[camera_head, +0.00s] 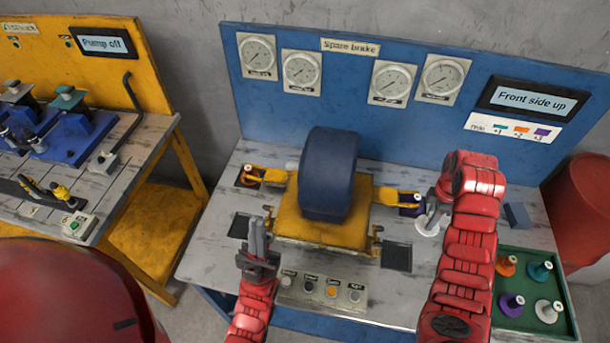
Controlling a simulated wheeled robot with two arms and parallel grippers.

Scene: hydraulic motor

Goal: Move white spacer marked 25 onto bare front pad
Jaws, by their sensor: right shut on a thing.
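A white spacer (427,226) with a round base is at my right gripper (433,205), which is shut on it to the right of the yellow motor mount. Its mark is too small to read. Two dark front pads look bare: one at front left (239,226) and one at front right (397,257). The held spacer is behind and right of the front right pad. My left gripper (255,236) points up at the front left of the mount, apart from the spacer; its finger gap is unclear. Another white spacer (548,312) stands in the green tray (519,324).
A dark blue drum (328,175) sits on the yellow mount (300,230). An orange piece (247,179) and a purple piece (411,211) are at the rear pads. The tray also holds orange, teal and purple spacers. A button panel (322,288) lies in front.

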